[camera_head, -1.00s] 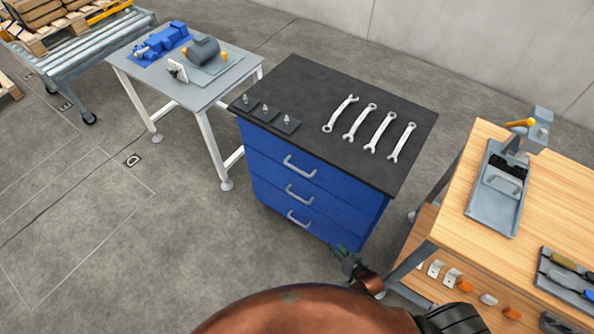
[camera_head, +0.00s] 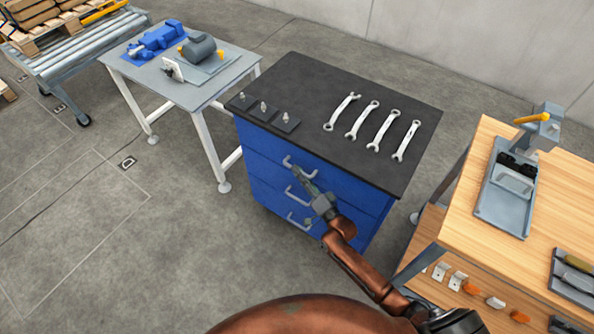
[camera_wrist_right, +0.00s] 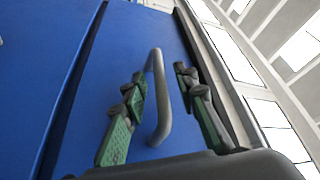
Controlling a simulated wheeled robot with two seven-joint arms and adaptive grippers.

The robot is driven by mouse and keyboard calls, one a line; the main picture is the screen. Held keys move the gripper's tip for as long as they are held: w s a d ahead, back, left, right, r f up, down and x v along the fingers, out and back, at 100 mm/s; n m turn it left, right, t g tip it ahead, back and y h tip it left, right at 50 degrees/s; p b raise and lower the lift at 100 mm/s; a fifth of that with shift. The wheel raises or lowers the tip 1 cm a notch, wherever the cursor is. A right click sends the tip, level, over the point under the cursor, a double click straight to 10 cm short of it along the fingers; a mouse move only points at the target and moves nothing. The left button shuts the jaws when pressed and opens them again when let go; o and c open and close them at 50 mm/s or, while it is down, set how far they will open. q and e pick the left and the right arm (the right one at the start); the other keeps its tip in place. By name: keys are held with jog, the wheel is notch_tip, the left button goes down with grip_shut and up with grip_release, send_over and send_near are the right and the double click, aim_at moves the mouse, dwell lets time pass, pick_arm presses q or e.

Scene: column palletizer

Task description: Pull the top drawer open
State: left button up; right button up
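The blue drawer cabinet (camera_head: 262,150) has a black top and three drawers with grey bar handles. All the drawers look shut. The top drawer's handle (camera_head: 300,167) is at the cabinet's upper front. My right gripper (camera_head: 299,172) is at this handle. In the right wrist view the right gripper (camera_wrist_right: 160,100) is open, with one green-padded finger on each side of the top handle (camera_wrist_right: 159,95). Gaps show between the handle and the fingers; I cannot tell whether either touches it. My left gripper is not in view.
Several wrenches (camera_head: 364,120) and small black plates with fittings (camera_head: 264,108) lie on the cabinet top. A wooden workbench (camera_head: 470,190) stands to the right and a grey table (camera_head: 215,84) to the left. Floor before the cabinet's left front is clear.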

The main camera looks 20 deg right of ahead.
jog(key=shift+w+a+r, duration=0.1)
jog(key=shift+w+a, duration=0.1)
jog(key=shift+w, duration=0.45)
jog(key=shift+c, duration=0.5)
grip_shut()
